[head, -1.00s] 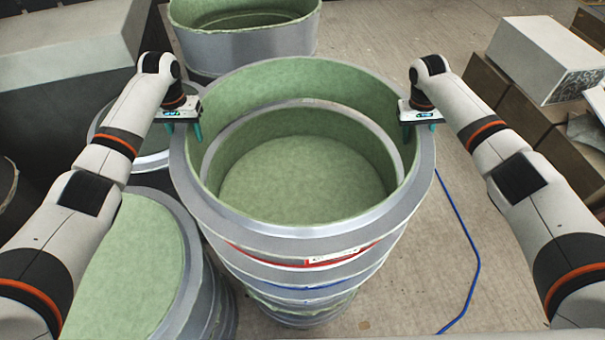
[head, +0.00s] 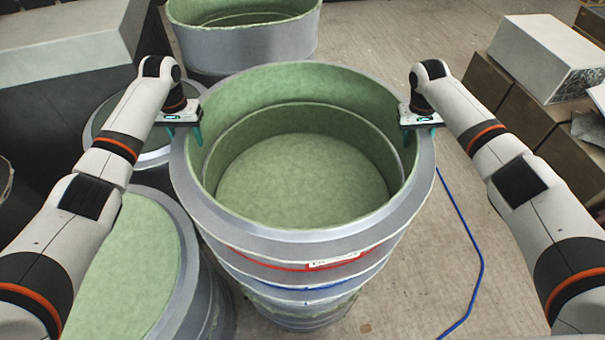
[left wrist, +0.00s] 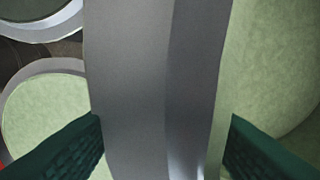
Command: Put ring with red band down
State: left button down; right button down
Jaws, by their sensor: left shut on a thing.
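The ring with the red band (head: 290,235) is a wide grey ring with a green inside. It is at the top of a stack in the middle of the head view, its red band (head: 285,263) low on the front. My left gripper (head: 183,132) has its fingers on both sides of the ring's left wall and is shut on it. The left wrist view shows the grey wall (left wrist: 140,90) between the two dark green fingers. My right gripper (head: 420,130) straddles the right rim and appears shut on it. Whether the ring bears on the ring below is hard to tell.
A ring with a blue band (head: 310,302) is lower in the stack. Another mould (head: 135,265) stands close at the left, and a larger one (head: 245,48) stands behind. Brown boxes (head: 505,100) are at the right. A blue cable (head: 480,260) lies on otherwise bare floor.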

pick_arm(q)
jog(key=shift+w+f+b, duration=0.1)
jog(key=shift+f+b, duration=0.45)
jog(key=shift+b, duration=0.05)
pick_arm(e)
jog(key=shift+f, duration=0.65)
pick_arm(q)
jog(key=c, duration=0.9)
grip_release()
jog(key=shift+f, duration=0.15)
jog(key=shift+c, duration=0.2)
pick_arm(e)
jog(key=c, duration=1)
grip_release()
jog(key=shift+d+f, duration=0.1)
pick_arm(q)
jog(key=o, duration=0.4)
jog(key=shift+s, duration=0.25)
jog(key=shift+c, duration=0.2)
pick_arm(e)
jog(key=o, duration=0.4)
jog(key=shift+s, duration=0.15)
jog(key=shift+c, duration=0.2)
jog(key=shift+r, duration=0.2)
pick_arm(q)
jog(key=shift+r, duration=0.2)
